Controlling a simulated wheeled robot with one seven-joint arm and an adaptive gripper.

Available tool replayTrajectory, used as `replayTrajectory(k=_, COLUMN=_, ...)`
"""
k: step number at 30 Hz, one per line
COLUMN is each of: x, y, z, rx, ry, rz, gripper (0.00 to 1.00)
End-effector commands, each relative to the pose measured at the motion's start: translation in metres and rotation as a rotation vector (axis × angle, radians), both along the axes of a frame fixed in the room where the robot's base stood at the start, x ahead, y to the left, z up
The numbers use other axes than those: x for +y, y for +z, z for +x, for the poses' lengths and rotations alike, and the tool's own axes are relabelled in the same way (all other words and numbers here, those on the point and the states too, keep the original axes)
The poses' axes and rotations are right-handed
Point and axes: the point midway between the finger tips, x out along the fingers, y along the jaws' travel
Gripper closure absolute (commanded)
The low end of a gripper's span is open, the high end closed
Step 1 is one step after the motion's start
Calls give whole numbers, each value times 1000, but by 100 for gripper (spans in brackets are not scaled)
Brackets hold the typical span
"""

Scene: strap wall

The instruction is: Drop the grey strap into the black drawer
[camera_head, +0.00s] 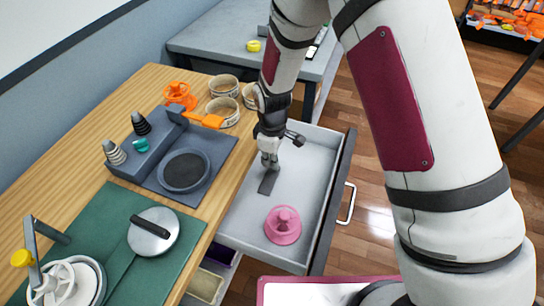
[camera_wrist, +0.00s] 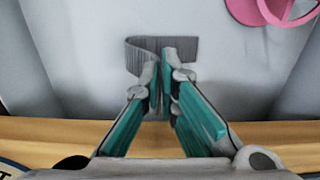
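The grey strap (camera_head: 268,183) is below my gripper (camera_head: 268,158), inside the outline of the open black drawer (camera_head: 335,205). The drawer has a dark front and a pale grey interior. In the wrist view my gripper (camera_wrist: 161,72) has its teal-sided fingers nearly together, with the folded, ribbed strap (camera_wrist: 180,46) pinched between the tips. The strap's ends stick out to both sides. I cannot tell whether the strap touches the drawer floor.
A pink knobbed object (camera_head: 283,226) lies in the drawer, near the strap. The wooden counter (camera_head: 95,125) borders the drawer on the left. It carries a grey stand (camera_head: 150,158), round tins (camera_head: 223,108) and an orange part (camera_head: 181,95). Open drawer floor surrounds the strap.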

Motion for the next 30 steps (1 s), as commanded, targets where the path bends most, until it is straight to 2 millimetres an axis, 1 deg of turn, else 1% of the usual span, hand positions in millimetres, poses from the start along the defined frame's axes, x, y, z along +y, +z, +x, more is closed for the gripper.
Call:
replayTrajectory(k=5, x=0, y=0, z=0, rx=0, ry=0, rz=0, gripper=100)
replayTrajectory(k=6, x=0, y=0, z=0, rx=0, ry=0, rz=0, gripper=95)
replayTrajectory(k=9, x=0, y=0, z=0, rx=0, ry=0, rz=0, gripper=74)
replayTrajectory(k=16, x=0, y=0, z=0, rx=0, ry=0, rz=0, gripper=74)
replayTrajectory(k=19, x=0, y=0, z=0, rx=0, ry=0, rz=0, gripper=51)
replayTrajectory(k=20, x=0, y=0, z=0, rx=0, ry=0, rz=0, gripper=49)
replayTrajectory(k=26, x=0, y=0, z=0, rx=0, ry=0, rz=0, gripper=49)
replayTrajectory(k=29, x=0, y=0, z=0, rx=0, ry=0, rz=0, gripper=28)
replayTrajectory(k=30, x=0, y=0, z=0, rx=0, ry=0, rz=0, gripper=20)
